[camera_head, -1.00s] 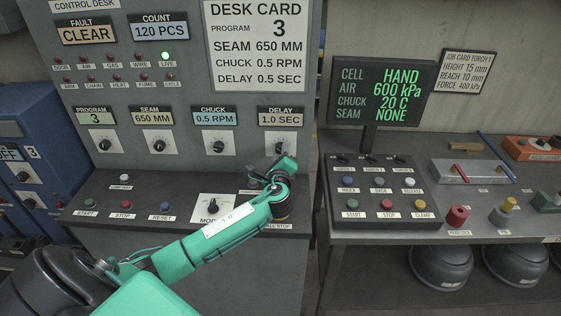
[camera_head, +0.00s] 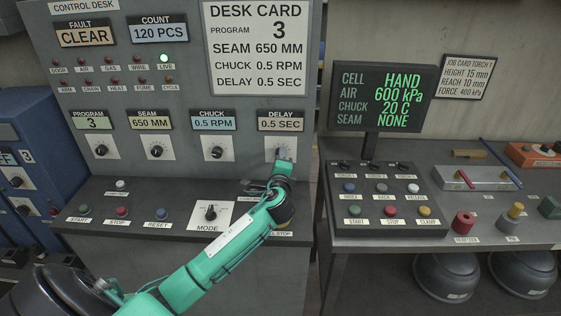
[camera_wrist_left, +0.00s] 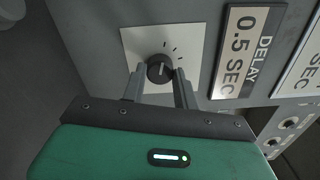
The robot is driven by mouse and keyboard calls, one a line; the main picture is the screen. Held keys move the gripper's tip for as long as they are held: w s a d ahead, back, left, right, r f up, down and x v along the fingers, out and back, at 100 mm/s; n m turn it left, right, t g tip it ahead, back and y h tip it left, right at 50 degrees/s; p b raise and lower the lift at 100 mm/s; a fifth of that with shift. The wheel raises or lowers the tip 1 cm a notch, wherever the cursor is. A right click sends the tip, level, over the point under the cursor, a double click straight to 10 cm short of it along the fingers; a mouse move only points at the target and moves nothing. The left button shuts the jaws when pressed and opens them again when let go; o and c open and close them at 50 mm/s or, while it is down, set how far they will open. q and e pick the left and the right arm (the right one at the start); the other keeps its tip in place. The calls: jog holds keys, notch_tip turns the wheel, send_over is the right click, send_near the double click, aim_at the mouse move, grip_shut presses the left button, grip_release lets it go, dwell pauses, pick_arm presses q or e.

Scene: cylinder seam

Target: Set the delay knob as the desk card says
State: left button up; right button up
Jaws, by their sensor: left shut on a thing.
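The desk card (camera_head: 257,47) on the control desk panel reads program 3, seam 650 mm, chuck 0.5 rpm, delay 0.5 sec. The delay display (camera_head: 281,119) reads 0.5 SEC; it also shows in the left wrist view (camera_wrist_left: 247,52). The delay knob (camera_wrist_left: 160,69) is a black round knob on a white plate, seen in the left wrist view between the fingers. My left gripper (camera_wrist_left: 161,84) is shut on the delay knob. In the head view my left gripper (camera_head: 280,158) mostly hides the knob. My right gripper is not in view.
The program (camera_head: 101,151), seam (camera_head: 157,151) and chuck (camera_head: 217,152) knobs sit left of my gripper. The mode knob (camera_head: 211,213) and several push buttons lie on the ledge below. A second desk with a status screen (camera_head: 382,96) stands at the right.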

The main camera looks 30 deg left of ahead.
pick_arm(q)
jog(key=shift+f, duration=0.1)
jog(key=o, duration=1)
jog(key=b+v, duration=0.2)
jog(key=v, duration=1.1)
jog(key=shift+b, duration=0.35)
jog(key=shift+s+d, duration=0.15)
jog(key=shift+s, duration=0.25)
